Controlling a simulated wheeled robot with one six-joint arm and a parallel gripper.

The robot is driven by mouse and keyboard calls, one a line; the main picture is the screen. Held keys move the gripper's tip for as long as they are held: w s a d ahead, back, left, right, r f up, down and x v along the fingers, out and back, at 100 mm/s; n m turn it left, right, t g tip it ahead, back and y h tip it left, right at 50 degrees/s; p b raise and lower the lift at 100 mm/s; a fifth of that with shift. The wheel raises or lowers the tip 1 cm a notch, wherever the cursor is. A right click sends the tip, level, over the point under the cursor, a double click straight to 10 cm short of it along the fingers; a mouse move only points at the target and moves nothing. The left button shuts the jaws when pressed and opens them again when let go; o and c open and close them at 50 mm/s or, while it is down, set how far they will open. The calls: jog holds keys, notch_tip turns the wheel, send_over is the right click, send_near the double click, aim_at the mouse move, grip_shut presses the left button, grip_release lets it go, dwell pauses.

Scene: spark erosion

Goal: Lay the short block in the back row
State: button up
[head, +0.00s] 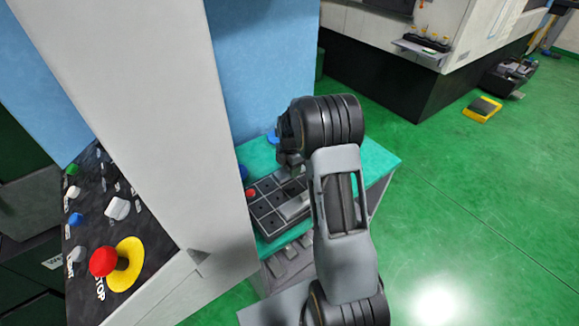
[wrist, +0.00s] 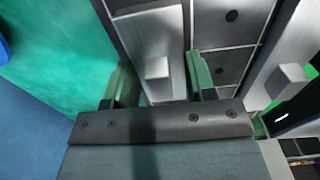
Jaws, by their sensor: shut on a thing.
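In the wrist view my gripper (wrist: 160,85) has a green-lined finger on each side of a light grey metal block (wrist: 150,35) with a small raised knob. It is shut on this block, but I cannot tell whether this is the short one. The block is at the dark tray (wrist: 210,10), over or in its compartments; the height is unclear. In the head view the tray (head: 262,222) lies on the teal bench top, and my arm hides the fingertips and part of the tray. A metal block (head: 294,207) shows in the tray there.
A second knobbed metal block (wrist: 285,85) lies close to the right in the wrist view. A small red thing (head: 250,192) is at the tray's left side. The teal bench top (head: 376,163) is clear to the right. A pale machine column (head: 185,110) stands close on the left.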

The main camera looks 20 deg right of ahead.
jog(key=o, duration=1.2)
jog(key=shift+c, duration=0.2)
notch_tip(320, 180, up, 11)
jog(key=p, duration=0.7)
